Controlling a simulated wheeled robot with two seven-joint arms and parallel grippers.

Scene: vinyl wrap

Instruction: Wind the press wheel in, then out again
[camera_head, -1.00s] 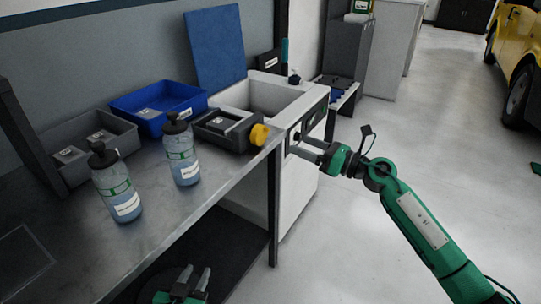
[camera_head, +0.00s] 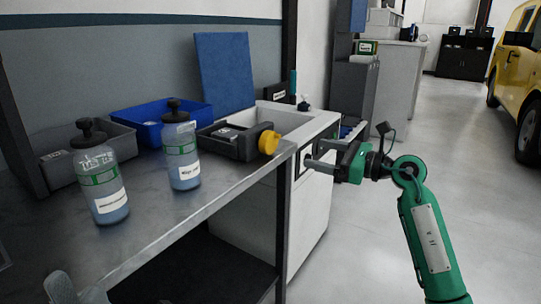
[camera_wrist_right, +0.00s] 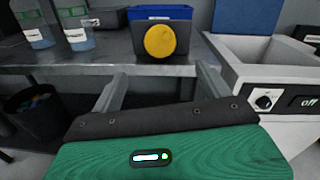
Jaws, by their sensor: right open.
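The yellow round press wheel (camera_head: 269,142) sits on the end of a dark grey box-shaped press (camera_head: 236,146) on the workbench (camera_head: 215,190). In the right wrist view the wheel (camera_wrist_right: 160,41) faces me, beyond and above the fingertips. My right gripper (camera_head: 318,156) is open and empty, to the right of the wheel and apart from it. It also shows in the right wrist view (camera_wrist_right: 161,82), with its fingers wide apart. My left gripper (camera_head: 78,288) is partly in view at the bottom left, its fingers apart. The press's inside is mostly hidden.
A blue bin (camera_head: 150,128) and a grey bin (camera_head: 55,170) sit behind. A white sink unit (camera_head: 312,215) adjoins the bench at right. The floor at right is clear.

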